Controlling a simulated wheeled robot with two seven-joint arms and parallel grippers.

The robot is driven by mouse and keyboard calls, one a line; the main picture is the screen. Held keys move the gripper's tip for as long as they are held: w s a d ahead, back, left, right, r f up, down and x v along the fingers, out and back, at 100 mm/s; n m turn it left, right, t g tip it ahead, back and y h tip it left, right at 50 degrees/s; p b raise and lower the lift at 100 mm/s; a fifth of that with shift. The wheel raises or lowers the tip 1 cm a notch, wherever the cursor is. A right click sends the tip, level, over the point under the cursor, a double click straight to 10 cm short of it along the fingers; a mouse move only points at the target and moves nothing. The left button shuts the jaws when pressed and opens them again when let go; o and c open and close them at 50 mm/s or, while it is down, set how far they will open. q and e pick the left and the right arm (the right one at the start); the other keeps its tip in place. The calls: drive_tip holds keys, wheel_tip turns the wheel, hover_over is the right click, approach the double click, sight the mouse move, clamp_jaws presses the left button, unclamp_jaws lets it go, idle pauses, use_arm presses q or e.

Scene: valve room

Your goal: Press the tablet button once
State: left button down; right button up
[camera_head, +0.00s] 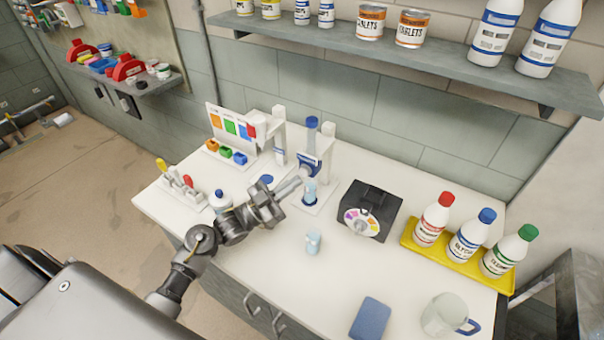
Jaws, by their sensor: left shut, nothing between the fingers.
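A white dispenser stand (327,145) with a blue-topped clear tube stands near the back of the white counter. A tilted blue part (309,163) sits at its front. A small clear cup (310,190) with bluish contents stands on its base. I cannot make out a separate button; the gripper may hide it. My left gripper (298,182) is shut and empty, its tips just in front and left of the dispenser, close to the blue part. I cannot tell whether they touch. My right gripper is out of view.
A black device with a coloured dial (362,220) stands right of the dispenser. Bottles stand in a yellow tray (458,260) farther right. A small cup (313,241), a blue pad (370,319) and a mug (443,314) are nearer. A colour-card rack (233,125) stands left.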

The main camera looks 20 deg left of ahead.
use_arm(q)
drive_tip(key=shift+w, duration=0.15)
drive_tip(key=shift+w+d, duration=0.1)
drive_tip(key=shift+w, duration=0.2)
drive_tip(key=shift+w+b, duration=0.3)
drive_tip(key=shift+w, duration=0.2)
idle(0.7)
drive_tip(key=shift+s, duration=0.1)
drive_tip(key=shift+s+p, duration=0.4)
drive_tip(key=shift+s, duration=0.45)
drive_tip(key=shift+s+a+p, duration=0.25)
drive_tip(key=shift+s+p, duration=0.25)
drive_tip(key=shift+s, duration=0.75)
drive_tip(key=shift+s+a+p, duration=0.2)
drive_tip(key=shift+s+p, duration=0.25)
drive_tip(key=shift+s, duration=0.8)
